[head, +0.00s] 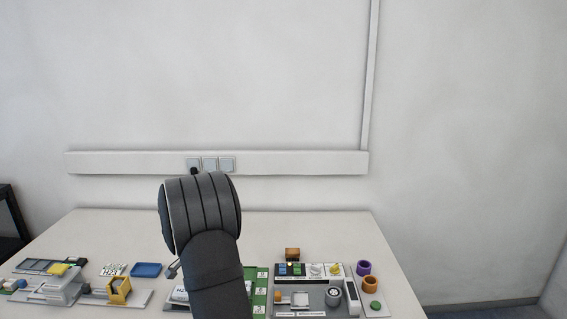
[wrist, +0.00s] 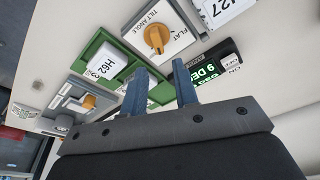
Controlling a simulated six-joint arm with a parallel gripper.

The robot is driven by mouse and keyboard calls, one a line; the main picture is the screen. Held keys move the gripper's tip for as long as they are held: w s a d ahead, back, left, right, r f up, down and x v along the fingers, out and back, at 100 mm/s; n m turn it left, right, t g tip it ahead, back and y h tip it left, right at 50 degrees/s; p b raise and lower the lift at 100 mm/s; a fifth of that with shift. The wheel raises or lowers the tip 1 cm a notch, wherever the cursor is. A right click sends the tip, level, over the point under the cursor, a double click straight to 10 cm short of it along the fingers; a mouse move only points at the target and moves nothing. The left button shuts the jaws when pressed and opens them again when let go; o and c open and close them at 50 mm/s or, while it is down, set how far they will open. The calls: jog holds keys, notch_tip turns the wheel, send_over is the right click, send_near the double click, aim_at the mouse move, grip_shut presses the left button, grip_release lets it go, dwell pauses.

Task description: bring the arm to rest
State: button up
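My gripper (wrist: 160,88) shows in the wrist view with its two blue fingers apart and nothing between them. It hangs above the table, over a green tray and a small dark display. In the head view my dark arm rises in front of the table and hides part of its middle; the fingers are hidden there. The white table (head: 330,226) stands against the wall.
In the wrist view are a green tray (wrist: 84,62) with a white block marked H62 (wrist: 106,62), a tilt-angle panel with an orange knob (wrist: 157,38), and a display (wrist: 207,70). In the head view, a blue tray (head: 147,270) and purple ring (head: 364,267) flank the arm. The table's back strip is clear.

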jog(key=shift+w+v, duration=0.2)
jog(key=shift+v, duration=0.9)
jog(key=shift+w+v, duration=0.2)
jog(key=shift+v, duration=0.85)
jog(key=shift+d+r, duration=0.15)
jog(key=shift+d, duration=0.05)
jog(key=shift+s+a+x, duration=0.1)
jog(key=shift+s+x, duration=0.1)
jog(key=shift+x, duration=0.9)
jog(key=shift+s+a+x, duration=0.1)
jog(key=shift+s+x, duration=0.1)
jog(key=shift+x, duration=0.85)
jog(key=shift+s+a+x, duration=0.1)
jog(key=shift+s+x, duration=0.1)
jog(key=shift+x, duration=0.9)
jog(key=shift+s+a, duration=0.15)
jog(key=shift+s, duration=0.15)
jog(key=shift+s+x, duration=0.15)
jog(key=shift+x, duration=0.75)
jog(key=shift+s+x, duration=0.2)
jog(key=shift+x, duration=0.7)
jog(key=shift+a+r, duration=0.1)
jog(key=shift+a, duration=0.05)
